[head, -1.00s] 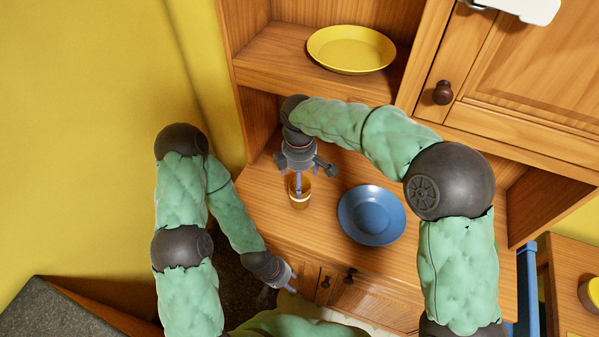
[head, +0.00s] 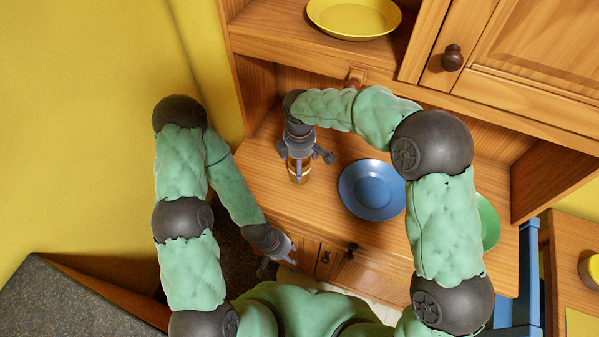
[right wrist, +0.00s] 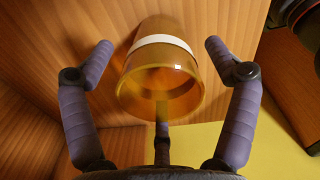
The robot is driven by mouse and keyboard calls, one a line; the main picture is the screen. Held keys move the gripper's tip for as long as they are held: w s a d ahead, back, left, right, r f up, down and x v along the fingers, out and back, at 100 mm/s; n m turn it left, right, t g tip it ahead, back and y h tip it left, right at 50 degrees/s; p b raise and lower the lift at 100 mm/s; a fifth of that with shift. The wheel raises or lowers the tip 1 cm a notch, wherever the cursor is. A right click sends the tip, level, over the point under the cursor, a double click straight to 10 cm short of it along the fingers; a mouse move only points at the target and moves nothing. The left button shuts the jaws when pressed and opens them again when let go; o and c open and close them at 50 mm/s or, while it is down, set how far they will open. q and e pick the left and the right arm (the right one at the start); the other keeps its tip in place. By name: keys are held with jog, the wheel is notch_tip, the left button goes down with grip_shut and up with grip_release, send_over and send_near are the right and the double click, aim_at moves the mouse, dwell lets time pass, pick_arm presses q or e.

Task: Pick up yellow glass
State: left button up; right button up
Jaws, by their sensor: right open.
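The yellow glass (head: 299,172) is a see-through amber tumbler standing on the wooden cupboard's counter, left of the blue plate. My right gripper (head: 306,157) is right above it and hides its upper part in the head view. In the right wrist view the glass (right wrist: 160,88) has a white band, and its open rim faces the camera. The right gripper's fingers (right wrist: 156,62) are spread on both sides of it with visible gaps, and a third finger shows below the rim. My left gripper (head: 284,260) hangs empty by the counter's front edge; its finger opening is too small to judge.
A blue plate (head: 371,190) lies right of the glass, and a green plate (head: 488,222) is partly behind my right arm. A yellow dish (head: 354,16) is on the shelf above. The yellow wall (head: 90,130) is at the left. A blue chair (head: 528,270) stands at the right.

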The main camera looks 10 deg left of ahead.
notch_tip(320, 180, down, 2)
jog(key=shift+r, duration=0.1)
jog(key=c, duration=1.5)
